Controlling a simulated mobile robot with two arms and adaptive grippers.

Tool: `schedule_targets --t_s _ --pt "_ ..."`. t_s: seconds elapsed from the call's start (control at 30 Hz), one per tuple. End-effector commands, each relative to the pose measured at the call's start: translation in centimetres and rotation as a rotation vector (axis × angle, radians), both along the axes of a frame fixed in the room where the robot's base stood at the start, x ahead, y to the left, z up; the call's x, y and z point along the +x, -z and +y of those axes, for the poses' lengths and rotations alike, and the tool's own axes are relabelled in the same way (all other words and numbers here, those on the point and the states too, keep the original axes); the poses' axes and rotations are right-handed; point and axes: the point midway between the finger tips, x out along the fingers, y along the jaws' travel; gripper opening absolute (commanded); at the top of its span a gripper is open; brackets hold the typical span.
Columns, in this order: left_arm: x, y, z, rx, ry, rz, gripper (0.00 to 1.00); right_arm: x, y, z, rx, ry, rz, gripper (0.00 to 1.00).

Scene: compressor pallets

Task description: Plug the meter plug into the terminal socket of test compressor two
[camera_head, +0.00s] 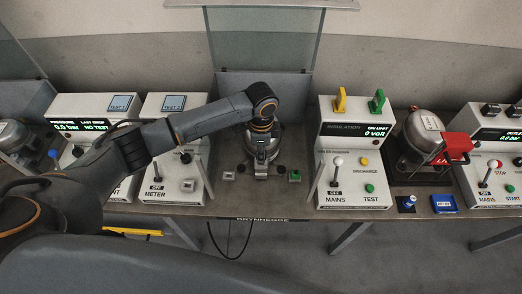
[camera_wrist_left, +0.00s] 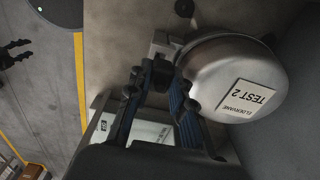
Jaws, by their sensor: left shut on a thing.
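My left gripper (camera_head: 261,168) reaches down over the middle bay in the head view and hides much of test compressor two (camera_head: 274,138). In the left wrist view the silver compressor (camera_wrist_left: 225,65) carries a white label reading TEST 2. My left gripper (camera_wrist_left: 158,82) is shut on a small dark piece, seemingly the meter plug (camera_wrist_left: 160,72). It is right against the compressor's side, by a grey block (camera_wrist_left: 163,45) that looks like the terminal socket. Whether plug and socket touch is unclear. My right gripper (camera_wrist_left: 20,52) shows open and empty over the floor at the left edge.
The METER box (camera_head: 173,185) stands left of the compressor, the INSULATION box (camera_head: 352,150) to its right. A green button (camera_head: 295,176) is on the bench near the compressor. A glass screen (camera_head: 265,45) rises behind. Another compressor (camera_head: 425,128) with a red part is further right.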

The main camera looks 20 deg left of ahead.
Motion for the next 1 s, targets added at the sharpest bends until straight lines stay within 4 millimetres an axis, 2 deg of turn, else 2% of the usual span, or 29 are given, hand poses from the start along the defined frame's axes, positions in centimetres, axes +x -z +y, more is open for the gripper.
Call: schedule_targets --t_s 0.47,1.0 --pt "-0.02 -0.12 -0.04 -0.001 0.0 0.001 0.0 0.0 -0.8 -0.2 -0.002 -0.002 0.001 0.4" --pt "0.0 -0.03 -0.01 0.0 0.0 0.0 0.0 0.01 -0.78 -0.32 -0.004 -0.002 0.0 0.4"
